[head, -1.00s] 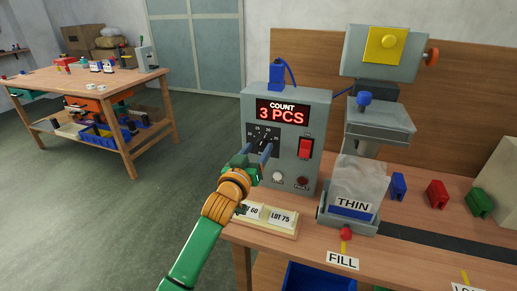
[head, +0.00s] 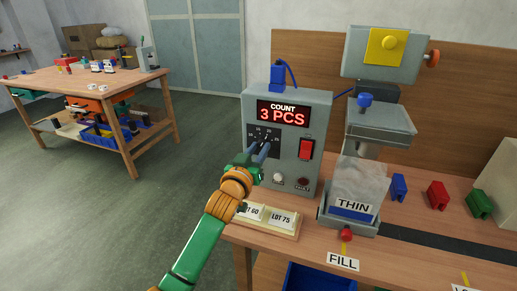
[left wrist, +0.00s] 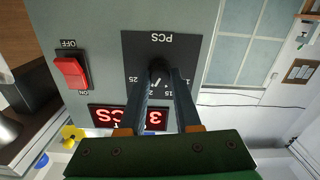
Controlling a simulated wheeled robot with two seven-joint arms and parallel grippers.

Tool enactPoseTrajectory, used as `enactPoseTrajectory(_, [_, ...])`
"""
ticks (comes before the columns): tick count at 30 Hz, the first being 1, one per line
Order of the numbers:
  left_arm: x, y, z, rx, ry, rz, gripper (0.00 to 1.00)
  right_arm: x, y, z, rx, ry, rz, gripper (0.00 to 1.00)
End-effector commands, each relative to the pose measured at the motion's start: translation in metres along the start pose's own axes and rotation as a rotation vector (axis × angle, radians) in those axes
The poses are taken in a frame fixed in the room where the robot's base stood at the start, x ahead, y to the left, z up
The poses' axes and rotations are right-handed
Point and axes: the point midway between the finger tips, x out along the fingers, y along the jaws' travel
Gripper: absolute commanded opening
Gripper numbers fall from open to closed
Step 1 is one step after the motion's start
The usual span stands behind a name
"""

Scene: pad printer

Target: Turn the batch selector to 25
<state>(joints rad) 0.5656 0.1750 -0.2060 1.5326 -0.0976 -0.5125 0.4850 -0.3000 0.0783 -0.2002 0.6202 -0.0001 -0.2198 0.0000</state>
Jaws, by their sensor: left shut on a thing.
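The batch selector is a dark knob (left wrist: 159,67) on a black scale plate (left wrist: 187,48) marked PCS, on the front of the grey control box (head: 318,120). The plate also shows in the head view (head: 262,134), where my gripper partly covers it. In the left wrist view the 25 mark is left of the knob and the 15 mark is below right. The pointer is partly hidden; I cannot tell its exact setting. My left gripper (head: 262,150) is shut on the knob, with one finger on each side (left wrist: 160,75). My right gripper is not in view.
The red switch (head: 306,149) is right of the selector. A lit display (head: 282,112) reads COUNT 3 PCS. Below are a white button (head: 278,178) and a dark red lamp (head: 303,183). A board with LOT cards (head: 281,219) lies in front. The printer (head: 382,125) stands right.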

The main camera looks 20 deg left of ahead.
Motion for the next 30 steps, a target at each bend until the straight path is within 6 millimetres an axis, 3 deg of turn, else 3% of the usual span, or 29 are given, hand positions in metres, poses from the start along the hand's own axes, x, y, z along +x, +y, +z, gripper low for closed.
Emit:
enactPoseTrajectory(15, [0.0,0.0,-0.003,0.398,-0.001,-0.001,0.0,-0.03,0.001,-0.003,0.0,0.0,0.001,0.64])
enactPoseTrajectory(30, [0.0,-0.001,-0.002,0.695,0.0,-0.001,0.0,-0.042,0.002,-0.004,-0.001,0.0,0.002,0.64])
